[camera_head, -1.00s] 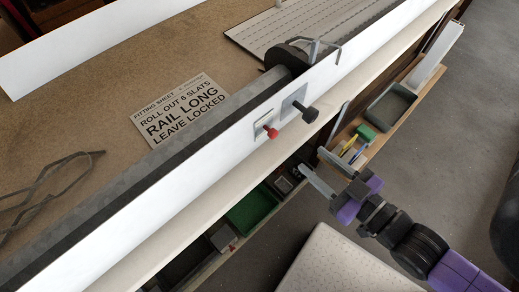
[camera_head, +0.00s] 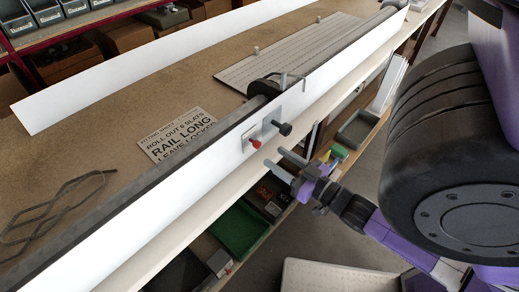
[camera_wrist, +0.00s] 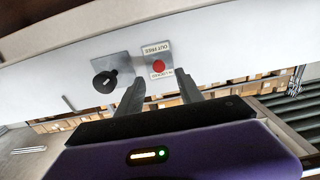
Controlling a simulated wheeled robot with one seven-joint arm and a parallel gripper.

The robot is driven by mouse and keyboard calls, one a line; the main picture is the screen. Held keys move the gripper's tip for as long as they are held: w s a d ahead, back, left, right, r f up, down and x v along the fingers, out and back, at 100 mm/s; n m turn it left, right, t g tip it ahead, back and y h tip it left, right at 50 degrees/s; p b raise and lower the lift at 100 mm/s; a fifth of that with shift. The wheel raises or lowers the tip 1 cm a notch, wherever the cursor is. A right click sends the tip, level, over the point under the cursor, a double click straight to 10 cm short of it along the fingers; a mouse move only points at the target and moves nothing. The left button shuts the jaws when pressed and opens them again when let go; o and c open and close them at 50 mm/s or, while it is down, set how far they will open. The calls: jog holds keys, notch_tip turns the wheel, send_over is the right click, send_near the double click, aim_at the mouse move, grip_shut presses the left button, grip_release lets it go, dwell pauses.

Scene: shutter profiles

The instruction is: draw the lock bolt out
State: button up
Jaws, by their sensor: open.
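The lock bolt shows as a red knob (camera_head: 255,143) on a small plate on the white rail face. In the wrist view the red knob (camera_wrist: 158,67) sits beside labels reading "OUT FREE" and, partly covered, "LOCKED". My gripper (camera_head: 274,157) is open and empty, just in front of the rail, its fingers pointing at it. In the wrist view my gripper (camera_wrist: 160,78) has a fingertip on each side of the red knob's line, with the knob beyond the tips. I see no contact. How far the bolt stands out is hard to tell.
A black knob (camera_head: 285,128) on a grey plate is close beside the red one. The white rail (camera_head: 190,175) runs along the bench edge. A fitting sheet (camera_head: 180,132) lies behind it. Below are a green tray (camera_head: 238,230) and a grey tray (camera_head: 358,128).

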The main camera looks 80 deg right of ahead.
aim_at(259, 146)
jog(key=p+x, duration=0.1)
jog(key=x, duration=0.5)
jog(key=shift+d, duration=0.1)
grip_shut()
dwell(1.3)
